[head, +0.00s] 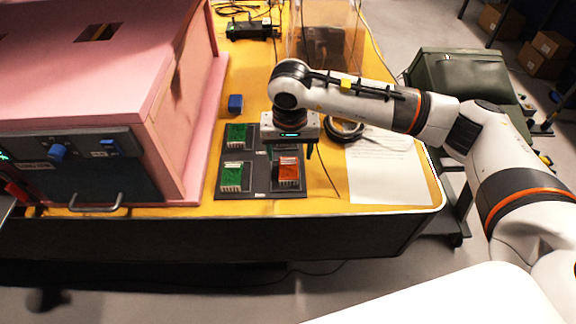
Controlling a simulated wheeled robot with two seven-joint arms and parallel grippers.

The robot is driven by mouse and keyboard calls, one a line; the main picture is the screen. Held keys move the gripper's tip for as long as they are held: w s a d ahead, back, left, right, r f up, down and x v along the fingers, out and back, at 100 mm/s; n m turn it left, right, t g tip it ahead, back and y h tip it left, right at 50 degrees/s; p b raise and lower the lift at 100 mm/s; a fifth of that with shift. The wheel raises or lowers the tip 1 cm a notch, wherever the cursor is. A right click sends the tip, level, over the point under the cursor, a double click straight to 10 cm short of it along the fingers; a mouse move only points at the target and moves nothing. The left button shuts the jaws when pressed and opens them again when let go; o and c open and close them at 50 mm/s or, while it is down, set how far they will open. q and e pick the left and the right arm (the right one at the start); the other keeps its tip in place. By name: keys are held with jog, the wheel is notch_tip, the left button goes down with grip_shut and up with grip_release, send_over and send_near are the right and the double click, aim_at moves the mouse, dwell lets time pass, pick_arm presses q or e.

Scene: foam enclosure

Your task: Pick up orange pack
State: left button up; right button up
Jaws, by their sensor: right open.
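The orange pack (288,171) sits in the front right slot of a dark tray (260,193) on the yellow table. Two green packs, one at the back left (237,135) and one at the front left (233,175), sit in the same tray. My right gripper (290,150) is open, pointing down just above and behind the orange pack. Its fingers are mostly hidden beneath the wrist, and I cannot tell whether they touch anything. The back right slot is largely hidden by the gripper.
A pink foam enclosure (110,60) with a control panel stands left of the tray. A small blue block (236,103) lies behind the tray. White papers (390,175) and a coiled black cable (345,128) lie to the right. A clear box (325,40) stands at the back.

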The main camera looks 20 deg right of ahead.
aim_at(289, 167)
jog(key=shift+w+f, duration=0.1)
jog(key=shift+f, duration=0.55)
jog(key=shift+f+p, duration=0.35)
jog(key=shift+p, duration=0.2)
jog(key=f, duration=0.1)
jog(key=f+p, duration=0.1)
jog(key=f, duration=0.1)
jog(key=shift+w+f+p, duration=0.3)
jog(key=shift+p, duration=0.05)
jog(key=shift+f, duration=0.4)
jog(key=shift+w, duration=0.1)
jog(key=shift+c, duration=0.3)
jog(key=c, duration=1)
